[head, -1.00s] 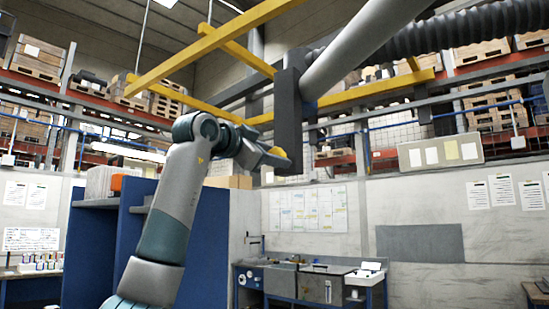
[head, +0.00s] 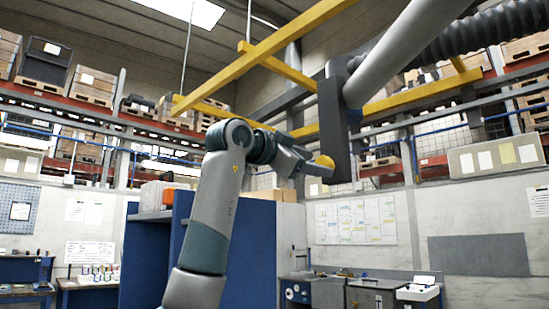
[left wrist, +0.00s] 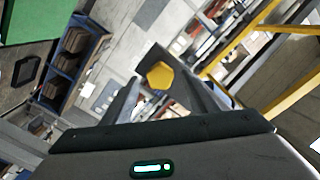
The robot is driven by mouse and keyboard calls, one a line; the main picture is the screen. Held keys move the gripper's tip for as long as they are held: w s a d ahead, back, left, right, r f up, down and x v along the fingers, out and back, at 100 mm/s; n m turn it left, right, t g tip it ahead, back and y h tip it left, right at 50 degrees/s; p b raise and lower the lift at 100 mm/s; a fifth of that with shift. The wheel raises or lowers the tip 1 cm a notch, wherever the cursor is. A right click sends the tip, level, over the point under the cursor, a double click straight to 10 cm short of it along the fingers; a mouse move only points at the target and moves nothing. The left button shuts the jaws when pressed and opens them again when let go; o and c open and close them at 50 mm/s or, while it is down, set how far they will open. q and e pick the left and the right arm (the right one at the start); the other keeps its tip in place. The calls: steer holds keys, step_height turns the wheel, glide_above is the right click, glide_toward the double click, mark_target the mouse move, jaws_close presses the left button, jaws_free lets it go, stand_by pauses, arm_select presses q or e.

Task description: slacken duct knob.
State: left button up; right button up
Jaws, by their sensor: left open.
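The duct knob is yellow and faceted. In the head view the yellow knob (head: 325,161) shows at the tip of my left gripper (head: 312,165), beside the lower part of a dark upright bracket (head: 336,120). In the left wrist view the knob (left wrist: 160,76) lies between the two spread fingers of my left gripper (left wrist: 166,92), with a dark part around it. The gripper is open. I cannot tell whether either finger touches the knob. My right gripper is in neither view.
A thick grey duct tube (head: 405,50) runs up right from the bracket, with a black ribbed hose (head: 480,35) behind it. Yellow beams (head: 265,60) cross overhead. Blue partitions (head: 150,250) and a workbench (head: 345,285) stand below.

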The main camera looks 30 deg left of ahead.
arm_select(q)
steer(key=b+v, duration=0.3)
steer(key=v, duration=1)
steer(key=shift+s+b, duration=0.3)
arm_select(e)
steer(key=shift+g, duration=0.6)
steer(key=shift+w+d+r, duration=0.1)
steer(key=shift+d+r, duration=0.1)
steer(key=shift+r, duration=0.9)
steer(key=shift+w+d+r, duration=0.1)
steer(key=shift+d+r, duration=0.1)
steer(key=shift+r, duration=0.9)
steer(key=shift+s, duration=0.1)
